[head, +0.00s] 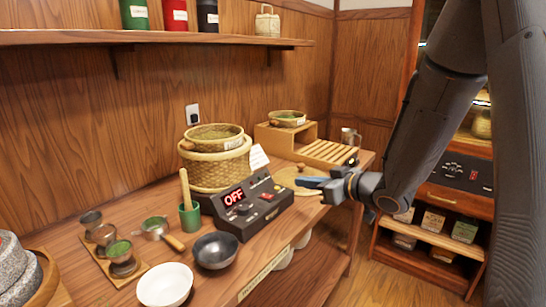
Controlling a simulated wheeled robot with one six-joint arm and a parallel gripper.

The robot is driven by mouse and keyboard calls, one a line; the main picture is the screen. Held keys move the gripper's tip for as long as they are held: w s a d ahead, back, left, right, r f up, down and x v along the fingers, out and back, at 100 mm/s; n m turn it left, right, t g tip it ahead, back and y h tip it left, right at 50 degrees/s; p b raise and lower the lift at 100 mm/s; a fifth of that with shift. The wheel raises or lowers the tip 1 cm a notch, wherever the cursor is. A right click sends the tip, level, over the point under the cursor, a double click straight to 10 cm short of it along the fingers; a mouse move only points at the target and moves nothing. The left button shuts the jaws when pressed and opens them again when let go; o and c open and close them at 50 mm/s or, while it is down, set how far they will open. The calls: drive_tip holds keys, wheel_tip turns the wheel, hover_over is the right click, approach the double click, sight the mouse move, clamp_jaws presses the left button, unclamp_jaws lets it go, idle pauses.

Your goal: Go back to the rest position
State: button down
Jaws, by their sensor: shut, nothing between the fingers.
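My gripper (311,186) is above the right part of the wooden counter, just right of a dark control box (247,207) whose red display reads OFF. The fingers point left and are shut with nothing seen between them. A round, light wooden board (288,178) lies behind and partly under the fingers. My arm comes in from the right edge and covers part of the right side of the view.
A woven steamer basket (217,170), a green cup (189,217) with a wooden tool, a dark bowl (216,250) and a white bowl (165,286) stand on the counter (205,284). A slatted wooden stand (325,151) is at the back right. A shelf (160,38) runs above.

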drive_tip(key=s+d+f+m+g+h, duration=0.45)
drive_tip(key=s+d+f+h, duration=0.3)
drive_tip(key=d+h, duration=0.2)
drive_tip(key=s+a+f+m+g, duration=0.1)
drive_tip(key=s+m+g, duration=0.1)
drive_tip(key=s, duration=0.8)
drive_tip(key=s+a+f+m+g, duration=0.1)
drive_tip(key=s+g, duration=0.3)
drive_tip(key=s, duration=0.6)
drive_tip(key=shift+s+a+m+g, duration=0.2)
drive_tip(key=shift+a+m+g, duration=0.15)
drive_tip(key=shift+m, duration=0.1)
drive_tip(key=shift+y, duration=0.25)
